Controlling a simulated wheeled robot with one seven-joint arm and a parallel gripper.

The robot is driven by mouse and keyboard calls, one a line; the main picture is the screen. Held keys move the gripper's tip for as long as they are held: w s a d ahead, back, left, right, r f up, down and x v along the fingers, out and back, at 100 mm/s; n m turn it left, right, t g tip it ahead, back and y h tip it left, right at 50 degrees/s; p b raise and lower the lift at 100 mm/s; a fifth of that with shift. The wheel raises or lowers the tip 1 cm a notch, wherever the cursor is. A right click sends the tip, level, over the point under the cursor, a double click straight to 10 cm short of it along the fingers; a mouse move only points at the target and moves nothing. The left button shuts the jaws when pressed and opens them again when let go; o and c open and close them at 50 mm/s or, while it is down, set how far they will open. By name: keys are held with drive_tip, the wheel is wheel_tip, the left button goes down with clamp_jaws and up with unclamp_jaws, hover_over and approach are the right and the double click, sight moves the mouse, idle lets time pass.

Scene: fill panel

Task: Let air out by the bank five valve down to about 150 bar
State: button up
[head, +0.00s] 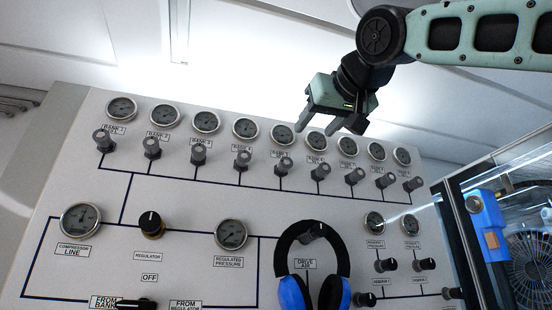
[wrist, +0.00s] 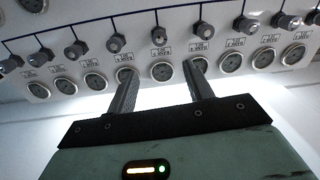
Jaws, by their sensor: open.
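The bank five valve (head: 283,166) is a grey knob, fifth in the upper row of the panel. Its round gauge (head: 282,135) sits just above it; the needle is too small to read. In the wrist view the row appears upside down, with the valve (wrist: 161,43) near the middle, beyond the gauge (wrist: 162,70). My gripper (head: 318,121) is open and empty, in front of the panel's top edge near the middle gauges. In the wrist view its fingers (wrist: 161,78) stand on either side of that gauge, apart from the valve.
Similar bank valves (head: 320,173) stand close on both sides. Below are a regulator knob (head: 151,222), a regulated pressure gauge (head: 231,234) and blue-and-black headphones (head: 312,270). A glass-fronted case with a fan (head: 528,268) stands at the right.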

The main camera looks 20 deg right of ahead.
sight(287, 162)
drive_tip(key=w+p, duration=0.2)
drive_tip(key=w, duration=0.3)
drive_tip(key=w+p, duration=0.1)
drive_tip(key=w, duration=0.3)
drive_tip(key=w+p, duration=0.2)
drive_tip(key=w, duration=0.3)
drive_tip(key=shift+w+a+r+p, duration=0.15)
drive_tip(key=shift+w+a+p, duration=0.15)
drive_tip(key=shift+a, duration=0.05)
drive_tip(key=shift+w, duration=0.7)
drive_tip(key=c, duration=1)
